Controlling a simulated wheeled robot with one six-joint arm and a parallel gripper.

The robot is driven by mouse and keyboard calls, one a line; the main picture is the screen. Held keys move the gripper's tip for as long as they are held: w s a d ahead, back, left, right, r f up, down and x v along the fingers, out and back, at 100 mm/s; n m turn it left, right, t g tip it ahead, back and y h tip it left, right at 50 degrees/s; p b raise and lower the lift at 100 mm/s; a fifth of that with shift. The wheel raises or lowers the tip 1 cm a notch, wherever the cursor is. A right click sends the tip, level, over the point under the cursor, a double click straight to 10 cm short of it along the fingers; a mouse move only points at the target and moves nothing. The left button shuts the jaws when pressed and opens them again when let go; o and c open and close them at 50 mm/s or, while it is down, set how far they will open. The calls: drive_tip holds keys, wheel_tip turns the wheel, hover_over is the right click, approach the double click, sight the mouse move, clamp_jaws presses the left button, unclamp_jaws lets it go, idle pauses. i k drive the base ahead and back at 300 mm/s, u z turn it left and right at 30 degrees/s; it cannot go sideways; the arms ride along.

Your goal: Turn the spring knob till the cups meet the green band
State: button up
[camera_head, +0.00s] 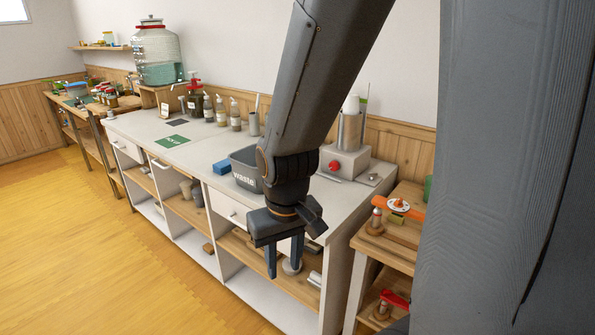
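A pale grey box (343,168) stands at the right end of the long counter, with a round red knob (334,165) on its front. The knob looks to be the spring knob. A steel tube (348,133) rises from the box, with a white top (351,103) that may be the cups. I cannot make out a green band; a thin green-tipped stick stands beside the tube. My gripper (284,268) points down in front of the counter's front edge, left of and nearer than the knob. Its two fingers are apart, with nothing seen held between them.
Further left are pump bottles (221,110) and a large glass jar (159,55). A wooden stand (396,243) is at right. My arm hides part of the counter; floor at left is clear.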

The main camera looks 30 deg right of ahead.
sight(333, 166)
drive_tip(key=u, duration=1.35)
drive_tip(key=k, duration=1)
drive_tip(key=z, duration=1.7)
drive_tip(key=i, duration=1)
